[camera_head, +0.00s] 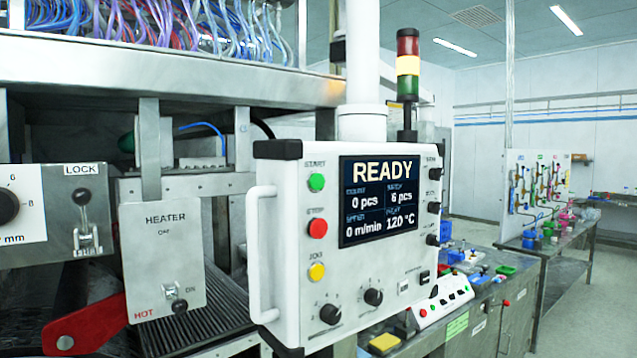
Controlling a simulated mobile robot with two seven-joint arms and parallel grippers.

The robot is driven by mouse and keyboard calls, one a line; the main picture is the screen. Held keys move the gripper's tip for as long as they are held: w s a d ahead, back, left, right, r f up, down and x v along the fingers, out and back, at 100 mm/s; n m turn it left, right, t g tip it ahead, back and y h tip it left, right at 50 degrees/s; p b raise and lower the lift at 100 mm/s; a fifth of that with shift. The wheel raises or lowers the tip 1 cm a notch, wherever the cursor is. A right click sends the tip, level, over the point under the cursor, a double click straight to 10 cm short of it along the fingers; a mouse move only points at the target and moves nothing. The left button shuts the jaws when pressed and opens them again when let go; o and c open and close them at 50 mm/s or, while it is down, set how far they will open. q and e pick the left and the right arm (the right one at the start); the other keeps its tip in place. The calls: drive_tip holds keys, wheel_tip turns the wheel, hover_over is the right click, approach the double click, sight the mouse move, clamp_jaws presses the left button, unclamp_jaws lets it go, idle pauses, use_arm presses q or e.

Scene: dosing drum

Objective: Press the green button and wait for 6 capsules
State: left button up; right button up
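The green START button (317,182) is at the upper left of a white control panel (285,220). The red STOP button (317,228) and the yellow JOG button (317,272) sit below it. The panel's screen (379,199) reads READY, 0 pcs, 6 pcs, 0 m/min and 120 °C. No capsules can be made out. Neither of my grippers shows in the head view. The signal tower (408,65) behind the panel has its yellow middle section bright.
A white handle (259,255) sticks out on the panel's left side. A HEATER box (165,245) with a switch and a red lever (90,328) are at the left. A bench (490,310) with small coloured items stands at the right, with open floor beyond it.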

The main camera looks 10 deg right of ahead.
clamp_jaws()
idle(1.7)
